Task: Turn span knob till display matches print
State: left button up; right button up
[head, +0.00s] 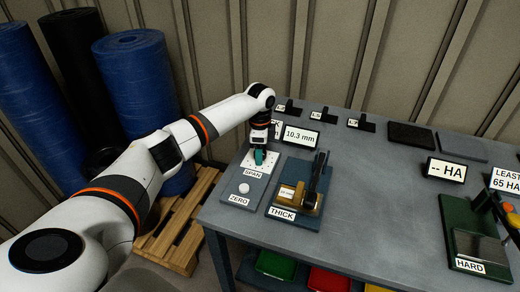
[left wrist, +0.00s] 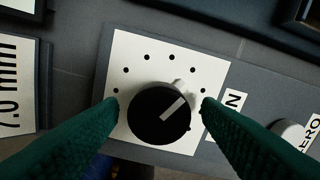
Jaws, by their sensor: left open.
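The span knob (left wrist: 158,114) is a black round dial with a pale pointer bar aimed up and right in the left wrist view. It sits on a white plate with black dots (left wrist: 122,60). My left gripper's green fingers (left wrist: 160,103) are open, one on each side of the knob, with gaps showing. In the head view, my left gripper (head: 259,157) hides the knob. The display (head: 300,137) reads 10.3 mm. A cut-off sign (left wrist: 14,88) in the wrist view seems to read 7.0 mm. A small tag (head: 286,193) on the THICK gauge is too small to read surely.
The ZERO knob (head: 244,188) stands in front of the span plate. The THICK gauge (head: 310,190) is close on the right. A "-- HA" display (head: 446,170) and the HARD stand (head: 480,245) are farther right. The grey table between is clear.

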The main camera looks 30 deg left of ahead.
pick_arm(q)
jog(key=shift+f, duration=0.15)
jog(key=c, duration=1)
jog(key=shift+r+n+p, duration=0.2)
jog(key=shift+n+p, duration=0.1)
jog(key=shift+p, duration=0.3)
jog(key=n+p, duration=0.2)
jog(key=p, duration=0.1)
jog(key=shift+n, duration=0.3)
jog(key=n+p, duration=0.3)
jog(key=shift+w+f+n+p, duration=0.1)
jog(key=shift+n+p, duration=0.25)
jog(key=shift+n, duration=0.15)
